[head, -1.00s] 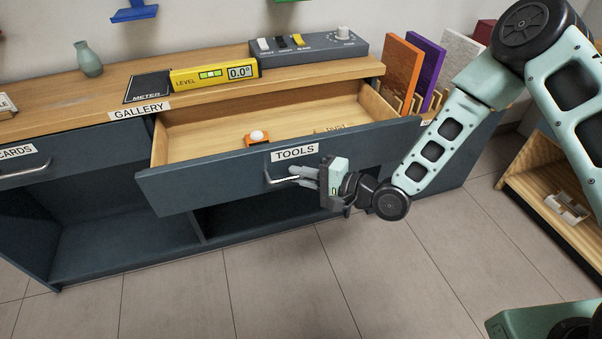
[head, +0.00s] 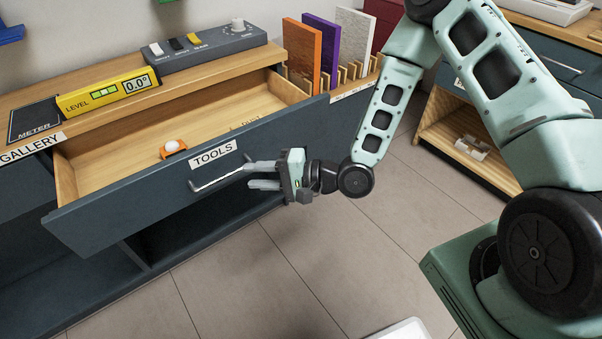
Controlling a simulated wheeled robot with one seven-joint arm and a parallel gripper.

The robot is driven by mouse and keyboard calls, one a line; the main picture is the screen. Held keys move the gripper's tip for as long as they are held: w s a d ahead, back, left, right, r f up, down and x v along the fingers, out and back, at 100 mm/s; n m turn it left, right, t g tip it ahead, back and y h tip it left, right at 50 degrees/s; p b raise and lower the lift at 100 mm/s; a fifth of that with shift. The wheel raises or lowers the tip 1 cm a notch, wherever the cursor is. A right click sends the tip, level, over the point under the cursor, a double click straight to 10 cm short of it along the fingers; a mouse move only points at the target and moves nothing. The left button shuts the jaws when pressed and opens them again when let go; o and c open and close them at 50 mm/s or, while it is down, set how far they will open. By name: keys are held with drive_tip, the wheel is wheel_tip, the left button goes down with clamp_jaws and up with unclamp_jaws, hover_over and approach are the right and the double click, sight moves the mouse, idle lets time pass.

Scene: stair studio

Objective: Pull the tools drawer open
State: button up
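The tools drawer (head: 140,205) is pulled well out of the dark blue cabinet and its wooden inside shows. Its front carries a TOOLS label (head: 214,153) and a metal bar handle (head: 213,182). My gripper (head: 248,175) is at the right end of the handle, in front of the drawer face. Its two fingers point left and stand apart, with nothing visible held between them. The upper fingertip overlaps the handle's end in the picture; I cannot tell whether they touch. A small orange item with a white ball (head: 173,148) lies in the drawer.
On the cabinet top are a yellow level (head: 108,95), a dark meter (head: 33,118) and a grey switch box (head: 205,47). Coloured panels (head: 303,52) stand in a rack on the right. Another cabinet (head: 452,125) stands farther right. Open floor (head: 270,270) lies in front.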

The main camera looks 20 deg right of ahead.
drive_tip(key=v, duration=0.9)
drive_tip(key=shift+s+d, duration=0.2)
drive_tip(key=shift+d, duration=0.1)
drive_tip(key=s+a+r+n+g+h, duration=0.3)
drive_tip(key=s+r+n+g+h, duration=0.5)
drive_tip(key=s+r+n+h, duration=0.9)
wheel_tip(320, 180, up, 13)
drive_tip(key=s+m+y+p, duration=0.1)
drive_tip(key=m+y+p, duration=0.1)
drive_tip(key=p, duration=1.2)
drive_tip(key=shift+s+f+y+p, duration=0.15)
drive_tip(key=shift+s+y+p, duration=0.1)
drive_tip(key=shift+y+p, duration=0.25)
